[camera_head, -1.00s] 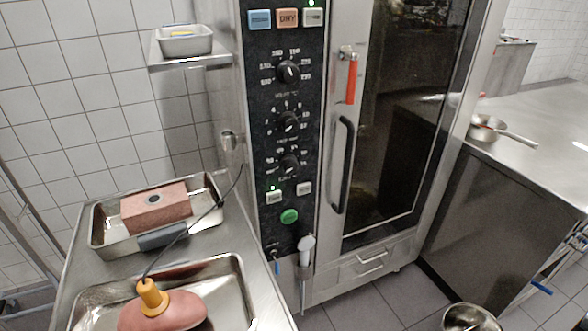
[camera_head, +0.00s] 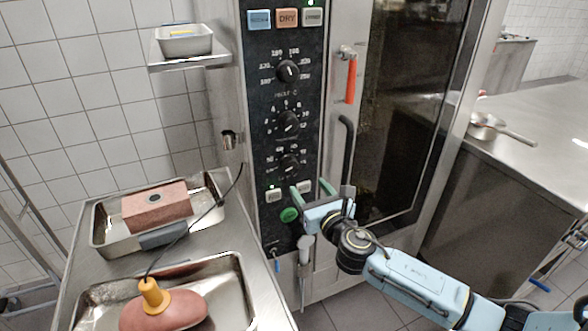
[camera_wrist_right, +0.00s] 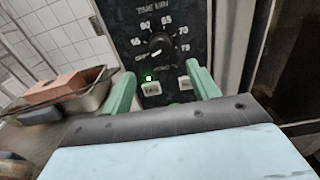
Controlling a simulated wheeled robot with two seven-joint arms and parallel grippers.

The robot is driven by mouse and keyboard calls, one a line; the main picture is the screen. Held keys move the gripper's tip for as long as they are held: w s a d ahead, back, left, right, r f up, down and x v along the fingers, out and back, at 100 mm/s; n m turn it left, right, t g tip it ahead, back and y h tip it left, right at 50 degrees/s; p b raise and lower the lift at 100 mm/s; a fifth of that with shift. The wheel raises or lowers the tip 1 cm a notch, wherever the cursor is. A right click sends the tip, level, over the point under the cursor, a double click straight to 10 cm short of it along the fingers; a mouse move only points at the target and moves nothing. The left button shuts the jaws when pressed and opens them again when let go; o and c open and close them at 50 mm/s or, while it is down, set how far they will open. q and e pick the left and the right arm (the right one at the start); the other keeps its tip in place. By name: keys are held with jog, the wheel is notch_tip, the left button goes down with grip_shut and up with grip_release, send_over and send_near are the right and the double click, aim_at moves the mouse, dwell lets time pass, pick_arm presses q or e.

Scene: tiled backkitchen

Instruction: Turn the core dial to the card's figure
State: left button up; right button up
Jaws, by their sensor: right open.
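The oven's control panel has three black dials: a top dial (camera_head: 288,71), a middle dial (camera_head: 289,121) and a bottom dial (camera_head: 289,166). The bottom dial also shows in the right wrist view (camera_wrist_right: 160,46), with figures around it; its white mark points lower left, toward what looks like OFF. The lettering under it is too blurred to read surely. My right gripper (camera_head: 311,189) is open and empty in front of the panel, just below the bottom dial. Its green fingers frame the buttons in the wrist view (camera_wrist_right: 163,88). I cannot make out a card. My left gripper is out of view.
A red-handled latch (camera_head: 351,80) and a dark door handle (camera_head: 347,150) stand right of the panel. A green button (camera_head: 289,215) is below the dials. A trolley at left holds a tray (camera_head: 103,239) with a brown block and a cable. A steel counter (camera_head: 545,130) is at right.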

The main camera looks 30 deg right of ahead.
aim_at(292, 166)
jog(key=w, duration=0.7)
jog(key=w+b, duration=0.1)
jog(key=w, duration=0.2)
jog(key=shift+w+d, duration=0.2)
jog(key=shift+d, duration=0.1)
jog(key=shift+c, duration=0.3)
jog(key=c, duration=0.9)
